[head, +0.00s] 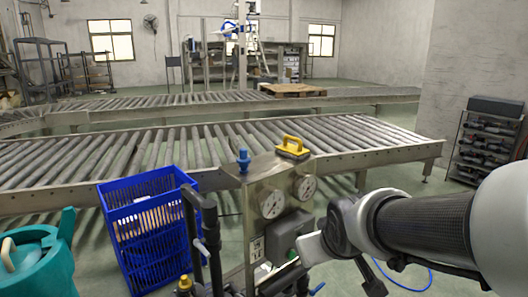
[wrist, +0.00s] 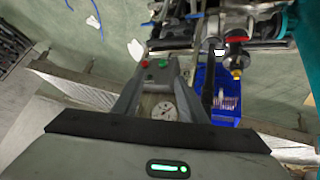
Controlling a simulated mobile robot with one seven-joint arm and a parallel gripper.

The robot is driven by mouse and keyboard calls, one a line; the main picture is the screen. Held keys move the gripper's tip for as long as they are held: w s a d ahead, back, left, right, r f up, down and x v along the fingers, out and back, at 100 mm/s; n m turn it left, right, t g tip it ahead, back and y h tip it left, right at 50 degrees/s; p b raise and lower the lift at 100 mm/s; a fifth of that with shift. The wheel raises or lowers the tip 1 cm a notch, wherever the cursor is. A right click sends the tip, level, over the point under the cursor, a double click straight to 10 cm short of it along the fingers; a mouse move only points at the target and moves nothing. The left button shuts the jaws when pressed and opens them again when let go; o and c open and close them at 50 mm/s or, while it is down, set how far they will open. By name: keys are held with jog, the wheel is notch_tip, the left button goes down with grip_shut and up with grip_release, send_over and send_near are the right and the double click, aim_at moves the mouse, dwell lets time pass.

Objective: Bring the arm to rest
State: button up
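My arm comes in from the right in the head view. Its end, with my gripper (head: 310,250), hangs over the front right of a metal gauge stand (head: 255,190). The fingers are hard to make out there. In the wrist view my gripper (wrist: 165,75) shows as a grey body with a green light and two grey fingers set apart. A dial gauge (wrist: 164,110) shows between them, and I see nothing held. Whether the fingers touch the stand I cannot tell.
A blue crate (head: 150,235) and a teal container (head: 40,258) stand left of the stand. A yellow handle (head: 293,147) and a blue knob (head: 243,160) top it. A roller conveyor (head: 350,140) runs behind. A blue hose (head: 405,286) lies on the floor at right.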

jog(key=s+d+r+m+g+p, duration=0.1)
jog(key=s+r+m, duration=0.15)
jog(key=s, duration=0.55)
jog(key=s+d+r+m+g, duration=0.1)
jog(key=s+r, duration=0.2)
jog(key=s, duration=0.4)
notch_tip(320, 180, up, 24)
jog(key=p, duration=2.4)
